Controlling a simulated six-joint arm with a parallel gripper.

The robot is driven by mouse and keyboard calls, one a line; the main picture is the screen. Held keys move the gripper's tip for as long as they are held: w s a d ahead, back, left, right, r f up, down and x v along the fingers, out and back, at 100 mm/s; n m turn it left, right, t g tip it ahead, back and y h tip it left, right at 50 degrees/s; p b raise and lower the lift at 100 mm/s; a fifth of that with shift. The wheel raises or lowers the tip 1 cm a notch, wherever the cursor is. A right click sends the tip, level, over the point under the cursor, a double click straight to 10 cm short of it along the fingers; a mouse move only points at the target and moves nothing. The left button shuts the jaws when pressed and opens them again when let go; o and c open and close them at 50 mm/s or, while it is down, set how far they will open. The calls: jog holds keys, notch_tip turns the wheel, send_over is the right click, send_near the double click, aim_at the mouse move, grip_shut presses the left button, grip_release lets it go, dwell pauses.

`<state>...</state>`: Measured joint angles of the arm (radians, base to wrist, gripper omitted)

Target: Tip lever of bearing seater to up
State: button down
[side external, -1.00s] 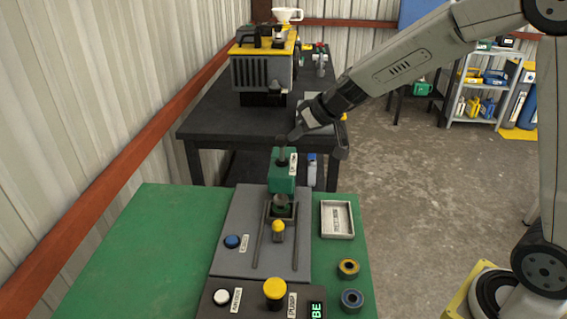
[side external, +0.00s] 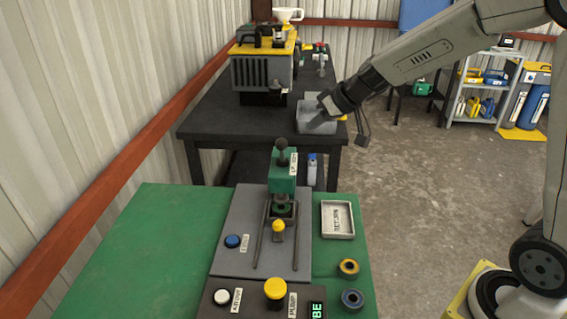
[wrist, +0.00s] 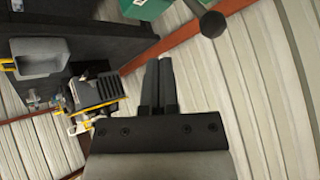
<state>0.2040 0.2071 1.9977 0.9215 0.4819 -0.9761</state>
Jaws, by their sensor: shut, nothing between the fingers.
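The bearing seater has a green head (side external: 282,181) above a grey base plate with rails. Its lever, a short stem with a dark ball knob (side external: 281,144), points up from the top of the head. The head and the knob (wrist: 212,24) show at the top of the wrist view, the head only partly. My gripper (side external: 322,100) is shut and empty, above and to the right of the knob in the side view, apart from it. In the wrist view its two dark fingers (wrist: 158,85) lie together, left of and below the knob.
A grey bin (side external: 316,117) and a yellow-topped machine (side external: 264,68) stand on the black table behind. The green bench holds a return tray (side external: 337,219), two rings (side external: 349,268), and blue, white and yellow buttons. The bench's left side is clear.

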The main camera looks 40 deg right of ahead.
jog(key=v, duration=0.8)
jog(key=shift+s+a, duration=0.25)
jog(key=shift+s, duration=0.3)
jog(key=s+a+f+g+h, duration=0.1)
jog(key=s+a+f+g, duration=0.1)
jog(key=s+f, duration=0.5)
jog(key=s+a+f+g+h, duration=0.2)
jog(key=s+f, duration=0.5)
jog(key=f, duration=0.4)
jog(key=shift+s+a+g, duration=0.3)
jog(key=shift+a+g, duration=0.1)
jog(key=shift+g, duration=0.1)
